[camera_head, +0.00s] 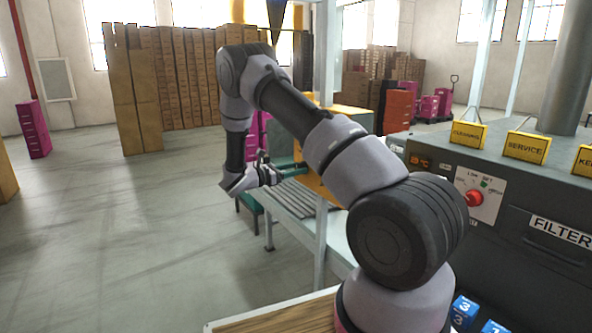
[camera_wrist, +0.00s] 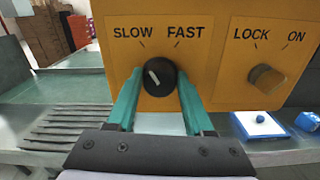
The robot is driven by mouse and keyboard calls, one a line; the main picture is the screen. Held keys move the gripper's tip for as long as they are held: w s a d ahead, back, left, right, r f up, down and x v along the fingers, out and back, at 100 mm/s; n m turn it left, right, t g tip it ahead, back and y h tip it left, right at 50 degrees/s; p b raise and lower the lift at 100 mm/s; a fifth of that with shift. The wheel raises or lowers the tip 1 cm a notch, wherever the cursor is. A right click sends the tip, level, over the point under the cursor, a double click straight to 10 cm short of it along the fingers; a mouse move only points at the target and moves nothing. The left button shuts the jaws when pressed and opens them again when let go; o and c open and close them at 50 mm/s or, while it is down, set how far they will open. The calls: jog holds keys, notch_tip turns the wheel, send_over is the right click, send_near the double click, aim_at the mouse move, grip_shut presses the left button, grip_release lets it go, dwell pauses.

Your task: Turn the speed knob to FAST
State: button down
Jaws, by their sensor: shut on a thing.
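The speed knob (camera_wrist: 160,77) is black and round, with a white pointer line. It sits on the orange control box (camera_wrist: 205,60) below the words SLOW and FAST. The white line tilts up and left, toward the SLOW mark. My gripper (camera_wrist: 159,84) has one teal finger on each side of the knob and is shut on it. In the head view my gripper (camera_head: 288,168) is at the orange box (camera_head: 312,184), which my arm partly hides; the knob is not visible there.
A second knob (camera_wrist: 266,79), marked LOCK and ON, is right of the speed knob. Below it lies a blue and white item (camera_wrist: 260,122). A slatted roller bed (camera_wrist: 70,128) is at left. A grey FILTER machine (camera_head: 520,215) with a red knob (camera_head: 473,198) stands at right in the head view.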

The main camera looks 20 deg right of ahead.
jog(key=m, duration=1.2)
jog(key=shift+s+f+m, duration=0.15)
jog(key=shift+m, duration=0.15)
dwell(0.3)
jog(key=shift+c, duration=1.5)
grip_release()
jog(key=s+a, duration=0.2)
jog(key=a, duration=0.8)
jog(key=shift+a, duration=0.3)
